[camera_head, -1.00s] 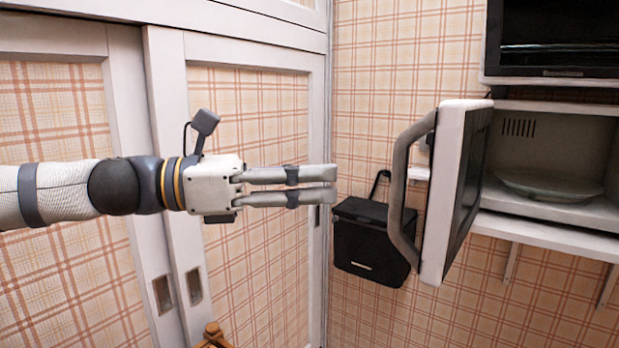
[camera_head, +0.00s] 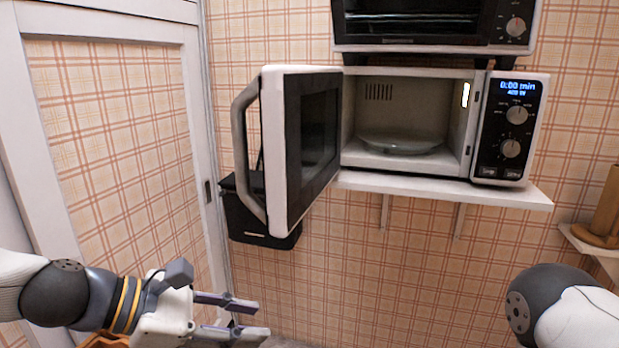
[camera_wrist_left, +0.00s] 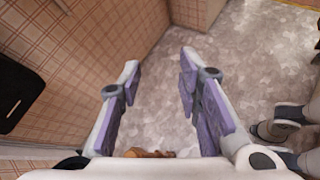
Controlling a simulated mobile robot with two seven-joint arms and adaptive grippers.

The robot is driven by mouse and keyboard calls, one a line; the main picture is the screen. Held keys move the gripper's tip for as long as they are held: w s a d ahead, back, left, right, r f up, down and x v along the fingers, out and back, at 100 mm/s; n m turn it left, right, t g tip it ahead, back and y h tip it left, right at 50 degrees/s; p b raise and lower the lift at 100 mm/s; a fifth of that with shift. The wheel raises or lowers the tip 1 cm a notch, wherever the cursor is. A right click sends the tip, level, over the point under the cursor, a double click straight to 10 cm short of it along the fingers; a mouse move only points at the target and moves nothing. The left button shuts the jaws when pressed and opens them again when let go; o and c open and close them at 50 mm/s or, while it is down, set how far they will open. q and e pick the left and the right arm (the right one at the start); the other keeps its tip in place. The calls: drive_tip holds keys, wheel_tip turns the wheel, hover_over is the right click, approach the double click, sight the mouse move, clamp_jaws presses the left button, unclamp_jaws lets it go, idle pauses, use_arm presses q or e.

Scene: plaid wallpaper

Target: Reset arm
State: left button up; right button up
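My left gripper (camera_head: 243,318) is low in the head view, below and left of the microwave, and touches nothing there. Its two fingers are apart, and the left wrist view (camera_wrist_left: 158,92) shows only floor between them. My left arm (camera_head: 60,292) comes in from the lower left. A part of my right arm (camera_head: 565,310) shows at the lower right; its gripper is out of the head view. The white microwave (camera_head: 430,176) has its door (camera_head: 290,150) swung wide open to the left.
A glass plate (camera_head: 400,145) lies inside the microwave, on a white wall shelf (camera_head: 445,189). A black box (camera_head: 240,215) hangs behind the door. An oven (camera_head: 430,48) is above. Sliding doors (camera_head: 120,160) stand left. Open floor (camera_wrist_left: 160,60) shows below the left gripper.

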use_arm(q)
drive_tip(key=s+a+f+m+g+y, duration=0.2)
drive_tip(key=s+f+m+y, duration=0.15)
drive_tip(key=s+f, duration=0.6)
drive_tip(key=s+a+f+m+g+y, duration=0.2)
drive_tip(key=s+f+m+g, duration=0.3)
drive_tip(key=f, duration=0.7)
drive_tip(key=s+a+f+m+y, duration=0.2)
drive_tip(key=s+a+f+m, duration=0.1)
drive_tip(key=s, duration=0.6)
drive_tip(key=s+a+f+m+y, duration=0.3)
drive_tip(key=s+a+m, duration=0.3)
drive_tip(key=s+m, duration=0.2)
drive_tip(key=shift+s+f, duration=0.6)
drive_tip(key=shift+s, duration=0.65)
